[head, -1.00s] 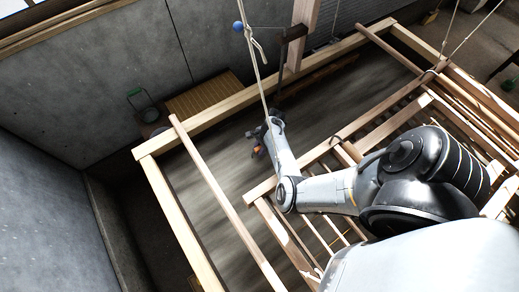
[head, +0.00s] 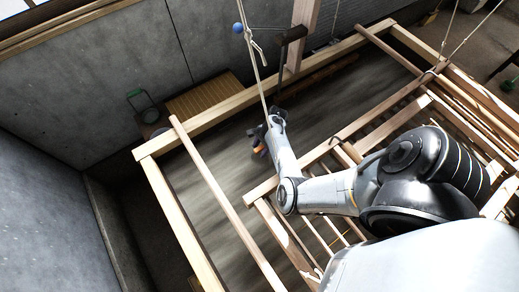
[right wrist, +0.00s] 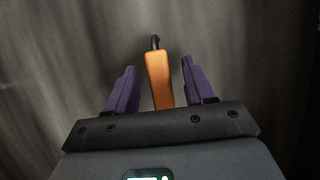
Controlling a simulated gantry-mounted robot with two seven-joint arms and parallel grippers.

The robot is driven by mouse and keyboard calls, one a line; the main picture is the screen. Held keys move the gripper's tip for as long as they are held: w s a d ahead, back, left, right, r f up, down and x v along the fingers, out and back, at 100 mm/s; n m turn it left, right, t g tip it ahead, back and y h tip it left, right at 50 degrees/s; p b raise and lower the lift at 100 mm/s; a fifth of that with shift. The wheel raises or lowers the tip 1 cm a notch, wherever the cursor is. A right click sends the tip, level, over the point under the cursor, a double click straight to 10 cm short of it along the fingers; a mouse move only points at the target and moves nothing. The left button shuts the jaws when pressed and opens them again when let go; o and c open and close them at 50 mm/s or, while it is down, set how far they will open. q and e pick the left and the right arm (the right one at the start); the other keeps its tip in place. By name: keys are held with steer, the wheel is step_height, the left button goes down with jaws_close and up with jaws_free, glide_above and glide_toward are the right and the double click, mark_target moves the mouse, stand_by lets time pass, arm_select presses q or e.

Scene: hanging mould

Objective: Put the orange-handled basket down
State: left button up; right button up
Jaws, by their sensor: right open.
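The orange handle of the basket (right wrist: 158,80) shows in the right wrist view, pointing away from my palm, with a dark tip at its far end. My right gripper (right wrist: 160,85) is open, one purple finger on each side of the handle. A gap shows between each finger and the handle. In the head view my right gripper (head: 257,141) hangs low inside the wooden frame, with a small bit of orange by it. The basket's body cannot be made out in either view. My left gripper is not in view.
A wooden frame (head: 200,116) of beams surrounds a blurred grey-brown surface (head: 222,178). A rope (head: 258,75) hangs close to my right forearm. A green-handled container (head: 151,116) and a slatted wooden board (head: 205,96) lie beyond the frame by the wall.

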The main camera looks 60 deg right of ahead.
steer(key=p+v, duration=0.1)
steer(key=v, duration=0.8)
steer(key=shift+s+d+r, duration=0.1)
steer(key=shift+d+r, duration=0.05)
steer(key=shift+r, duration=0.15)
step_height(320, 180, up, 7)
steer(key=s+n+h, duration=0.2)
steer(key=n+h, duration=0.3)
steer(key=n, duration=0.4)
steer(key=s+a+r+n, duration=0.2)
steer(key=a+n, duration=0.3)
steer(key=a, duration=0.3)
steer(key=s+a+r+n+t, duration=0.1)
steer(key=s+a+r+n, duration=0.1)
steer(key=a+n, duration=0.3)
steer(key=s+a+r+n+y, duration=0.1)
steer(key=s+a+r+n, duration=0.2)
steer(key=a, duration=1)
steer(key=shift+s+r+n+t, duration=0.1)
steer(key=shift+n+t, duration=0.05)
steer(key=shift+n, duration=0.65)
steer(key=shift+s+r+n+t, duration=0.1)
steer(key=shift+n+t, duration=0.05)
steer(key=shift+n, duration=0.65)
steer(key=shift+s+a+r, duration=0.1)
steer(key=shift+a+r, duration=0.05)
steer(key=shift+a, duration=0.2)
steer(key=shift+r+p, duration=0.1)
steer(key=shift+p, duration=0.25)
